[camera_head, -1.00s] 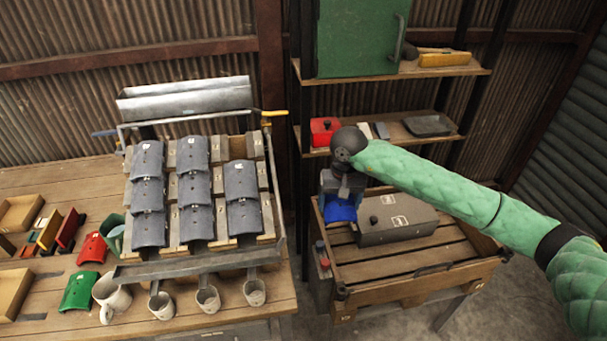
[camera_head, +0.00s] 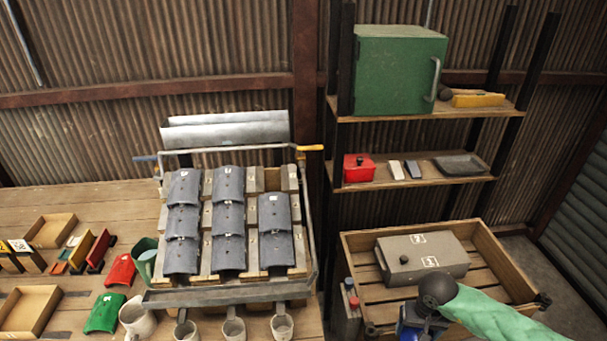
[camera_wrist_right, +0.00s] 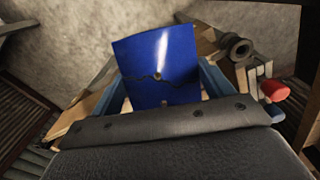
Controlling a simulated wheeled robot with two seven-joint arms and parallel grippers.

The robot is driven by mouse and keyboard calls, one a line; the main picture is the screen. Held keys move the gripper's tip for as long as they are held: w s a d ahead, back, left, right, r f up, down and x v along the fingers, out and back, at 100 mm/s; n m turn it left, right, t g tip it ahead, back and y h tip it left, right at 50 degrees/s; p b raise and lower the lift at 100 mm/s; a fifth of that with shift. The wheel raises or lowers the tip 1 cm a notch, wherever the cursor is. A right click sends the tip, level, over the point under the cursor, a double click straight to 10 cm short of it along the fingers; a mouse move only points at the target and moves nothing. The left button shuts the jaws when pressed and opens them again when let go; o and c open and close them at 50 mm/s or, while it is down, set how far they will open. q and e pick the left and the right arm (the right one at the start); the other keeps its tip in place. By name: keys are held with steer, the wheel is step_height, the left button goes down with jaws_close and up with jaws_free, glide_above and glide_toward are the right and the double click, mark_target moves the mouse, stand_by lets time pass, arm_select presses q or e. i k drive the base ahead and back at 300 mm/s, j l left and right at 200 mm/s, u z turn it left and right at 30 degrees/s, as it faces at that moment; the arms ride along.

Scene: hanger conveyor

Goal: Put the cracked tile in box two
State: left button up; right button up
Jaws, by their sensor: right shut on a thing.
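A blue tile (camera_wrist_right: 157,62) fills the middle of the right wrist view. A dark jagged crack runs across it, with a small hole near its centre. My right gripper (camera_wrist_right: 163,98) is shut on the tile, with a finger at each side of it. In the head view my right gripper (camera_head: 418,329) is at the bottom edge, in front of the wooden crate, and only a sliver of the blue tile (camera_head: 411,335) shows. My left gripper is not in view.
Grey tiles (camera_head: 228,221) lie on a sloped rack (camera_head: 310,235) on the bench. Shallow wooden boxes (camera_head: 50,230), a red tile (camera_head: 121,270), a green tile (camera_head: 104,313) and mugs stand around it. A grey lidded case (camera_head: 422,258) sits in the slatted crate (camera_head: 499,248). Shelves stand behind.

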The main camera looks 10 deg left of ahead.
mark_target(30, 315)
steer(key=k+j+z, duration=0.15)
steer(key=j+z, duration=0.25)
steer(key=k+j+z, duration=0.2)
steer(key=z, duration=0.15)
steer(key=k+j+z, duration=0.2)
steer(key=z, duration=0.2)
steer(key=k+j+z, duration=0.45)
steer(key=k, duration=0.3)
steer(key=k+j+z, duration=0.15)
steer(key=k, duration=0.25)
steer(key=k+j+u, duration=0.1)
steer(key=u, duration=0.3)
steer(key=k+j+u, duration=0.15)
steer(key=k+u, duration=0.25)
steer(key=k+j+u, duration=0.1)
steer(key=u, duration=0.3)
steer(key=k+j+u, duration=0.1)
steer(key=j+u, duration=0.35)
steer(key=l, duration=0.1)
